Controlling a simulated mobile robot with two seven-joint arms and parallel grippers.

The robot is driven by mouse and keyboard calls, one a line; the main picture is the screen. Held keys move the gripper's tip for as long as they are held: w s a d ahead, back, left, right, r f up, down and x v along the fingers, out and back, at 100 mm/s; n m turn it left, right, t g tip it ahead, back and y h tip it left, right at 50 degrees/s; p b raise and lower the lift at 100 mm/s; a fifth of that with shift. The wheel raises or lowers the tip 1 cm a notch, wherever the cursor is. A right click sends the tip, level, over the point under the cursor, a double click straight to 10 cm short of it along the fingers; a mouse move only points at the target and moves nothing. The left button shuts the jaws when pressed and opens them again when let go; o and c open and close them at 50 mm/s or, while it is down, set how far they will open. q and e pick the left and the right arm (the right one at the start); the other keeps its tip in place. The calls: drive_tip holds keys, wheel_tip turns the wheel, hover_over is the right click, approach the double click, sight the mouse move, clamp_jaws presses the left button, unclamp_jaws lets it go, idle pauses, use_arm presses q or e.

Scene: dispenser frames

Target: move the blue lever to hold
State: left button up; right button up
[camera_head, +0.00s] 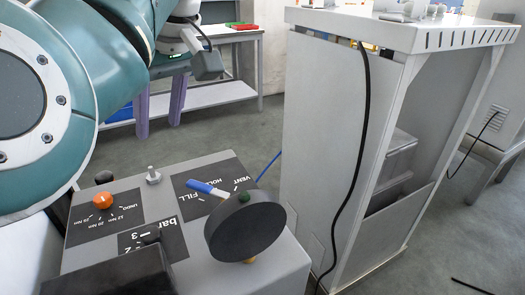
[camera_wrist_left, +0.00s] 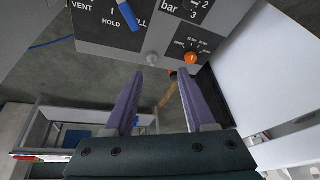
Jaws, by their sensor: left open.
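The blue lever (camera_head: 207,189) sits on the top panel of the grey box (camera_head: 185,255), on a black label reading VENT, HOLD and FILL. Its blue end points between HOLD and FILL, close to FILL. Its pivot end is partly hidden behind a black round disc. In the left wrist view the lever (camera_wrist_left: 127,16) shows at the top edge, cut off by the frame. My left gripper (camera_head: 159,128) is open and empty, fingers pointing down, beyond the box's far edge. In the wrist view its purple fingertips (camera_wrist_left: 159,72) are apart from the lever. My right gripper is not in view.
The black disc (camera_head: 245,226) stands up beside the lever. An orange knob (camera_head: 103,204), a small metal post (camera_head: 153,175) and a dark block (camera_head: 110,275) are on the box's left half. A tall white frame (camera_head: 335,150) stands right; a bench (camera_head: 220,94) stands behind.

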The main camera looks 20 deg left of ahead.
sight(190, 182)
use_arm(q)
drive_tip(key=w+d+f+n+b, duration=0.3)
drive_tip(key=w+d+f+b, duration=0.15)
drive_tip(key=b, duration=0.85)
drive_tip(key=shift+g, duration=0.3)
drive_tip(key=x, duration=0.7)
drive_tip(key=b+x, duration=0.1)
drive_tip(key=x, duration=0.2)
drive_tip(key=shift+s+a+f, duration=0.1)
drive_tip(key=shift+s+a, duration=0.1)
drive_tip(key=shift+s, duration=0.1)
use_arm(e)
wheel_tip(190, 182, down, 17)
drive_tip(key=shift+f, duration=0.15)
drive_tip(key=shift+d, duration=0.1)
use_arm(q)
clamp_jaws()
